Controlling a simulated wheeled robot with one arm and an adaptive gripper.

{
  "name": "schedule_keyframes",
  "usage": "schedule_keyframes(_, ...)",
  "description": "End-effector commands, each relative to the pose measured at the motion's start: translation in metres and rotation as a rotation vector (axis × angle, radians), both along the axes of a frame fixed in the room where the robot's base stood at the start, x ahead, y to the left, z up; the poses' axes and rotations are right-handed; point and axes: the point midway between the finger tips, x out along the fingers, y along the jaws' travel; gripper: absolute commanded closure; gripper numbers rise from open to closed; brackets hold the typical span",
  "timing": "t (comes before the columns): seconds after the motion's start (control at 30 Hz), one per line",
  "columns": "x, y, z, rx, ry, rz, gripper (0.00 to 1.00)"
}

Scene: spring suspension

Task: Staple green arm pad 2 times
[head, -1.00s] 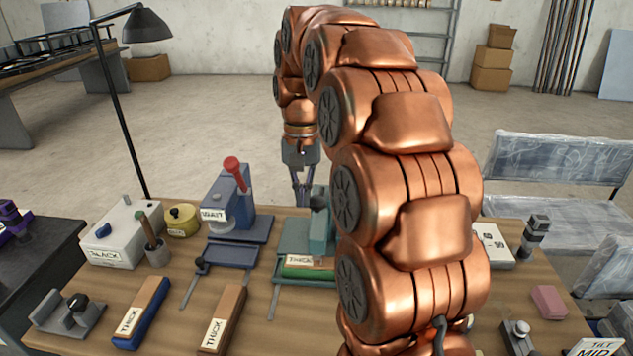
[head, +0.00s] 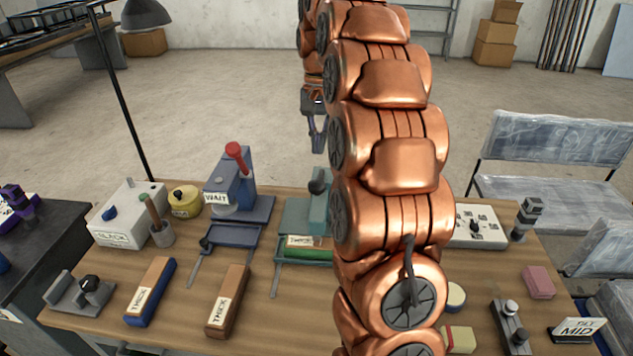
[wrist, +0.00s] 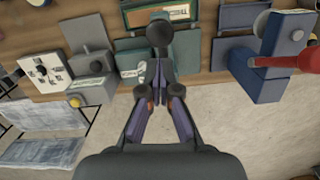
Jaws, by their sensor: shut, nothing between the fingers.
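A green pad with a THICK label (head: 308,250) lies in the tray at the front of a teal press (head: 305,215). The press has a black knob (head: 319,182) on top, and my arm hides its right side. In the wrist view the pad (wrist: 165,17) is at the top and the black knob (wrist: 160,33) stands just beyond my fingers. My gripper (head: 318,148) is raised behind the table's back edge, beyond the press. In the wrist view my gripper (wrist: 160,85) is shut and empty. Whether it touches the knob I cannot tell.
A blue press (head: 232,190) with a red lever (head: 236,152), labelled WAIT, stands left of the teal one. Blue (head: 150,290) and brown (head: 228,300) THICK blocks lie in front. A white control box (head: 478,228) is at right. Open floor lies behind the table (head: 190,318).

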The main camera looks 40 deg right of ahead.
Motion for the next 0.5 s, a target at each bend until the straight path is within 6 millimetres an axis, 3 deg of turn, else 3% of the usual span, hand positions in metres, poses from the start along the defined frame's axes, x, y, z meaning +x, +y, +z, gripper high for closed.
schedule_keyframes(0.5, -0.004, 0.004, -0.051, 0.0, 0.0, 0.0, 1.0)
